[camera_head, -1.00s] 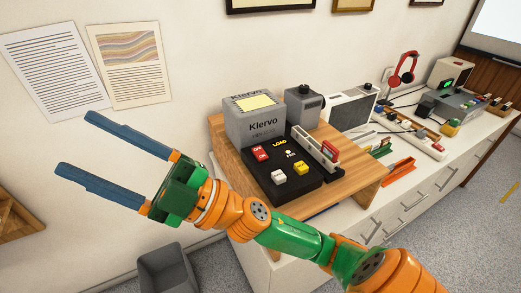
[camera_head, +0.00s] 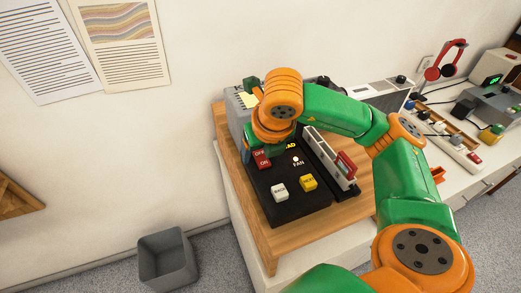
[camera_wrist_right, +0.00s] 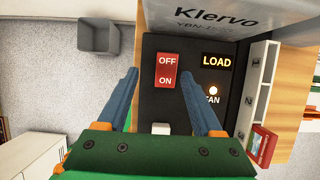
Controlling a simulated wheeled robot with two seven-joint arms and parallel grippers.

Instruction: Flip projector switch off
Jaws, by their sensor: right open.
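The projector is a grey box marked Klervo (camera_wrist_right: 225,15) with a black control panel (camera_head: 295,212) in front. It stands on a wooden stand. The red OFF/ON switch (camera_head: 262,159) is on the panel's left side; it also shows in the right wrist view (camera_wrist_right: 166,70), upright between the fingers. My right gripper (camera_wrist_right: 160,90) is open, its two blue fingers pointing toward the switch and spread on either side of it in that view. I cannot tell their height above the panel. My left gripper is not in view.
White BACK (camera_head: 279,192) and yellow NEXT (camera_head: 308,182) buttons sit on the panel, with a lit FAN light (camera_wrist_right: 213,91) and LOAD sign (camera_wrist_right: 217,61). A slide rack (camera_head: 330,160) is at the right. A grey bin (camera_head: 166,258) stands on the floor.

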